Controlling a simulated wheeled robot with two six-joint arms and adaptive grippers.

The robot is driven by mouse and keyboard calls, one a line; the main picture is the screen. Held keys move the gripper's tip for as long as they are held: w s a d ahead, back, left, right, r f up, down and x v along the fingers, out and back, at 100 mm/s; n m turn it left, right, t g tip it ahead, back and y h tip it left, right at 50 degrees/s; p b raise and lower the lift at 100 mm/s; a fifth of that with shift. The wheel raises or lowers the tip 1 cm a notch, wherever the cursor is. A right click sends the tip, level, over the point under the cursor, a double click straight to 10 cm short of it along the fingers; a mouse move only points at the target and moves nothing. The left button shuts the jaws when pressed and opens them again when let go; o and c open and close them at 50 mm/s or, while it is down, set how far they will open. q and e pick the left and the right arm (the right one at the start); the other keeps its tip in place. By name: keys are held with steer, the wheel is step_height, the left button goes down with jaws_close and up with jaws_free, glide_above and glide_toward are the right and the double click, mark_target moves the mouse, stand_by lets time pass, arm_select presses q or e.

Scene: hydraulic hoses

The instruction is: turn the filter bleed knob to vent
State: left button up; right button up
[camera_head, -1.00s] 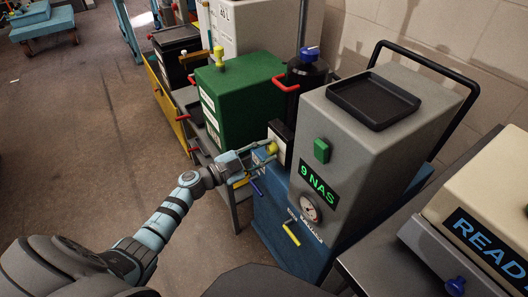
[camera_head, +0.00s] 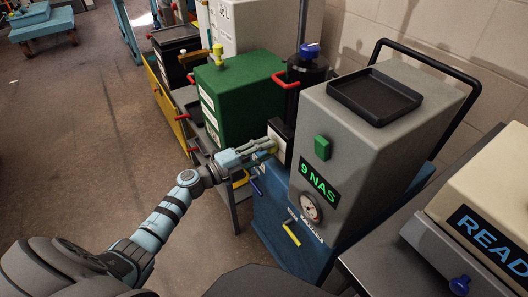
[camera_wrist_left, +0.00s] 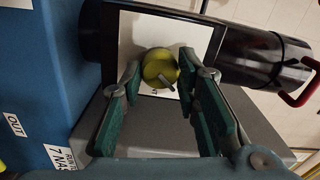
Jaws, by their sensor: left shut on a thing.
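The filter bleed knob (camera_wrist_left: 160,68) is round and yellow with a grey pointer bar, on a white plate (camera_wrist_left: 196,34) in front of a black filter cylinder (camera_wrist_left: 252,62). In the wrist view the pointer slants toward the lower right. My left gripper (camera_wrist_left: 161,66) has its fingertips on both sides of the knob and is shut on it. In the head view the left gripper (camera_head: 268,147) reaches the white plate beside the grey cabinet and mostly hides the knob. The black filter cylinder (camera_head: 305,76) carries a blue cap there. My right gripper does not show.
The grey cabinet (camera_head: 375,135) with a "9 NAS" display, green button and gauge stands right of the gripper. A green tank (camera_head: 240,97) stands behind left. A yellow handle (camera_head: 291,234) and a blue handle (camera_head: 256,187) sit below.

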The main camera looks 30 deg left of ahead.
arm_select(q)
steer(key=shift+f+m+b, duration=0.1)
steer(key=shift+m+b, duration=1.7)
steer(key=shift+m, duration=3.1)
steer(key=o, duration=1.2)
steer(key=shift+c, duration=0.2)
steer(key=shift+s, duration=0.1)
steer(key=v, duration=1.2)
